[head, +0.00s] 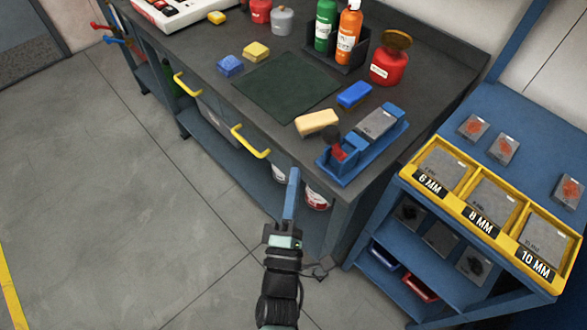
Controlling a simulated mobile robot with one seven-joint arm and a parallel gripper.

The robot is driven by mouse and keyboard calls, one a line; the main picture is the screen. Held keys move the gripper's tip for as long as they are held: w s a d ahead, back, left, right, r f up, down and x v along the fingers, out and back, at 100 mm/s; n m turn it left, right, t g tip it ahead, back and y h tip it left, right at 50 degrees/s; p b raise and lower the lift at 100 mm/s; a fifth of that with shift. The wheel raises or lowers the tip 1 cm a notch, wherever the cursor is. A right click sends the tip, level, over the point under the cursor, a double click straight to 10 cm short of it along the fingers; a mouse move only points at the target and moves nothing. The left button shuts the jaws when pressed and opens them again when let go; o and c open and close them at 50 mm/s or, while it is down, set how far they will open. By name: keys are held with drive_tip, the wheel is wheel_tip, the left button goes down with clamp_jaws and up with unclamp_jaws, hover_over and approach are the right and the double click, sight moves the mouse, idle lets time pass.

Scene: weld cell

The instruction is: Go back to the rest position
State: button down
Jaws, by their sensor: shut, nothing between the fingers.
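My gripper (292,198) shows in the lower middle of the head view, at the end of my dark arm, which comes up from the bottom edge. Its long blue fingers are shut together with nothing between them. It is in front of the dark workbench (221,96), near the bench's front right corner. In the picture the fingertips lie just below the bench's front edge. They look apart from the bench, though the exact gap is hard to tell. Part of a white bucket (318,199) shows on the lower shelf behind the fingers.
Two yellow handles (250,142) stick out from the bench front. A blue rack with a yellow bin tray (478,215) stands close on the right. Bottles, blocks and a blue holder (384,150) stand on the bench. The grey floor (100,190) at left is clear.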

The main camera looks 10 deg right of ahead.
drive_tip(key=s+f+b, duration=0.1)
drive_tip(key=s+f, duration=0.1)
drive_tip(key=s, duration=0.5)
drive_tip(key=w+a+r+m+t+y, duration=0.15)
drive_tip(key=w+r, duration=0.25)
drive_tip(key=r, duration=0.5)
drive_tip(key=w+d+r+m+t+y, duration=0.1)
drive_tip(key=w+r+m+y, duration=0.2)
drive_tip(key=r, duration=0.6)
drive_tip(key=w+a+r+m+t, duration=0.15)
drive_tip(key=w+r, duration=0.35)
drive_tip(key=r, duration=0.5)
drive_tip(key=s+r+m+t, duration=0.1)
drive_tip(key=s+r+m, duration=0.2)
drive_tip(key=r, duration=0.6)
drive_tip(key=s+a+r+m+t+y, duration=0.1)
drive_tip(key=s+r+m, duration=0.3)
drive_tip(key=r, duration=0.5)
drive_tip(key=s+r+m+t, duration=0.1)
drive_tip(key=s+r+m, duration=0.3)
drive_tip(key=r, duration=0.5)
drive_tip(key=shift+s+a, duration=0.35)
